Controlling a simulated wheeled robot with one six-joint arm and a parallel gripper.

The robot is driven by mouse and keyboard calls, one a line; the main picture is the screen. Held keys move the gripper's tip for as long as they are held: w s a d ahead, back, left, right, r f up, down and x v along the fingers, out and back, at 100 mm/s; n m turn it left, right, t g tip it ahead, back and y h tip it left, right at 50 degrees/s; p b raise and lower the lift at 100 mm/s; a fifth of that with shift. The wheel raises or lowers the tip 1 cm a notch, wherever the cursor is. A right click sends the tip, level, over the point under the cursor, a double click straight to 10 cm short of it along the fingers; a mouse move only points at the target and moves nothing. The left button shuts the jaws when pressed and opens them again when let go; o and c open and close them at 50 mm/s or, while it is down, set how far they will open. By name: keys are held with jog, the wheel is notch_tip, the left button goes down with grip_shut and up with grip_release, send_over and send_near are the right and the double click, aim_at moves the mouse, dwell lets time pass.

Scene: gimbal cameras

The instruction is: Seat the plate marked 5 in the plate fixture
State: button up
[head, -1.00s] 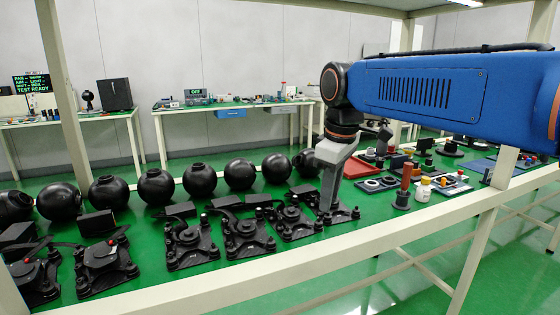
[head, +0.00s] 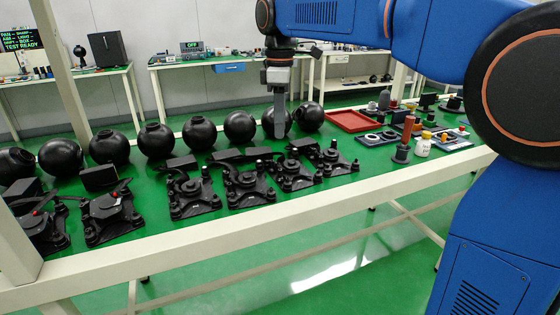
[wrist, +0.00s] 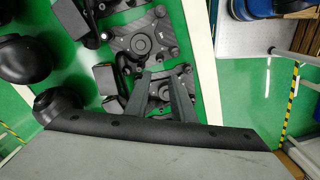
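Several black square plates with round raised centres lie in a row on the green bench top, among them one at the right end (head: 328,156) and one beside it (head: 292,174). I cannot read a 5 on any plate, and I cannot tell which item is the plate fixture. My gripper (head: 281,137) hangs above the back of the row, in front of a black ball. In the wrist view its two fingers (wrist: 160,77) stand apart, with one plate (wrist: 162,93) seen between and beyond them. Another plate (wrist: 143,41) lies past the fingertips. I see nothing held.
Several black balls (head: 240,127) line the back of the bench. Black blocks (head: 99,178) stand between balls and plates. A red tray (head: 352,121), a brown post (head: 404,138) and a white bottle (head: 423,146) are at the right. A cream rail (head: 230,222) runs along the front.

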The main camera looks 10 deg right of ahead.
aim_at(280, 170)
notch_tip(280, 170, down, 14)
jog(key=shift+f, duration=0.1)
dwell(0.5)
grip_shut()
jog(key=shift+r, duration=4.5)
